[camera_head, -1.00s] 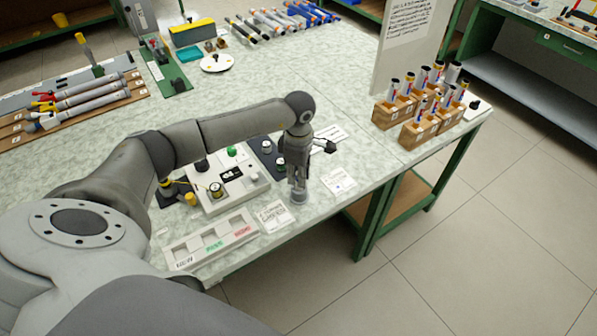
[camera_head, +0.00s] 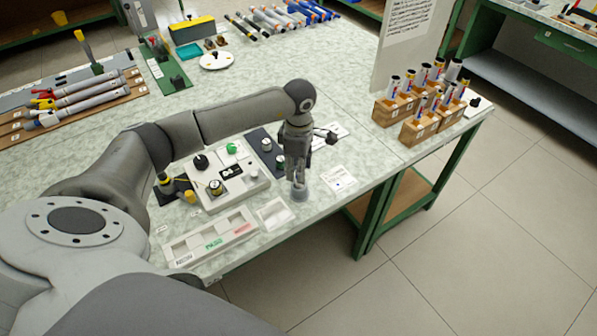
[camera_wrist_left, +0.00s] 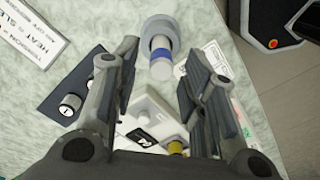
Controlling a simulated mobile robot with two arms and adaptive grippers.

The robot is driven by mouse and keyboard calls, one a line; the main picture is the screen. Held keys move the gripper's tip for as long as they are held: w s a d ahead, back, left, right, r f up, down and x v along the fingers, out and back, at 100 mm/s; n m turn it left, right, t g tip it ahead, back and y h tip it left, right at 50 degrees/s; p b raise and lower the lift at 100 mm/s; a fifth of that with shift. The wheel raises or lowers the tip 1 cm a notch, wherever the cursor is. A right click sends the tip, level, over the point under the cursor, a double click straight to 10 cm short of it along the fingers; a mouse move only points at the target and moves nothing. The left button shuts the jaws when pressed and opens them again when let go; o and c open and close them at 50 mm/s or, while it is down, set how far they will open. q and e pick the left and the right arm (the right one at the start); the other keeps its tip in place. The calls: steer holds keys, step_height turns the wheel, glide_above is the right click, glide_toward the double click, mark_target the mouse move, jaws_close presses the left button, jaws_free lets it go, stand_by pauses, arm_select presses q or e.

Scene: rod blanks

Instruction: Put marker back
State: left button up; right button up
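The marker (camera_wrist_left: 161,60), pale with a blue band, stands in a round grey holder (camera_wrist_left: 160,27) in the left wrist view. In the head view, the grey holder (camera_head: 300,195) is near the table's front edge, below my left gripper (camera_head: 298,178). The gripper's two fingers are apart in the left wrist view (camera_wrist_left: 160,75). The marker shows in the gap between them, with no clear contact on either side. In the head view the fingers hide most of the marker. My right gripper is not in view.
A white control box (camera_head: 230,180) with knobs is left of the gripper. A labelled tray (camera_head: 212,238) lies in front of it. A paper card (camera_head: 338,177) lies to the right. Wooden blocks holding tubes (camera_head: 418,132) stand at the table's right end.

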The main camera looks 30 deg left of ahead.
arm_select(q)
step_height(320, 180, up, 10)
steer(key=b, duration=0.2)
stand_by(0.5)
